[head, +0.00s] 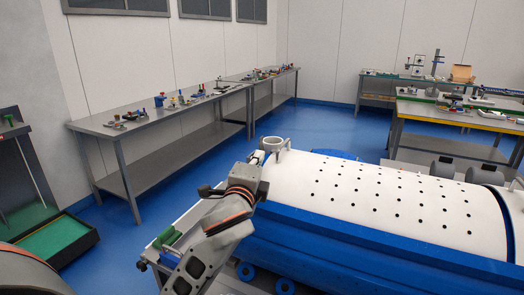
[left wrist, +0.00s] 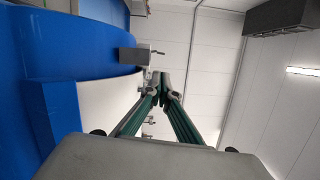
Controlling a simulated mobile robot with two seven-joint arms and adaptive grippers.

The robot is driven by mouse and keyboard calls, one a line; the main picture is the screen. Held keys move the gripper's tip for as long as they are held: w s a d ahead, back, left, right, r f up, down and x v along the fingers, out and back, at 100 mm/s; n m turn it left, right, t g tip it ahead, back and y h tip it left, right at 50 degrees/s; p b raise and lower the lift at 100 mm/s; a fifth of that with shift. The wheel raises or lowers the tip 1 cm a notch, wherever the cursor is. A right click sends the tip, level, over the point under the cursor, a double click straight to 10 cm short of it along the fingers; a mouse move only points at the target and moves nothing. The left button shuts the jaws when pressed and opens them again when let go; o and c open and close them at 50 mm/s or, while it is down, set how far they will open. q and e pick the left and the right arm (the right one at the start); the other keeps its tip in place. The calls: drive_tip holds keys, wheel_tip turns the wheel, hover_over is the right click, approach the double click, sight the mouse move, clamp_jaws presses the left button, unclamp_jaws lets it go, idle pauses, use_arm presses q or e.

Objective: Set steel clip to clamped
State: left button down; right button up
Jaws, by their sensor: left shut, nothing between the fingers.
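A small steel block with a short bar sticking out, probably the steel clip (left wrist: 138,56), shows in the left wrist view beside the blue carrier body. I cannot tell from its shape whether it is clamped or loose. My left gripper (left wrist: 162,82) is shut and empty, its green-lined fingers together. The fingertips appear just below and right of the clip in that view, seemingly apart from it. In the head view my left gripper (head: 257,157) is at the near left end of the white perforated drum (head: 375,190), and my wrist partly hides that end. My right gripper is out of view.
The blue carrier (head: 350,255) fills the right foreground under the drum. A grey ring-shaped fitting (head: 275,146) stands close to the left gripper. Long workbenches (head: 165,118) with small parts line the wall.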

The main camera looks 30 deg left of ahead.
sight(262, 145)
use_arm(q)
drive_tip(key=x, duration=0.9)
drive_tip(key=shift+w, duration=0.15)
drive_tip(key=shift+a, duration=0.1)
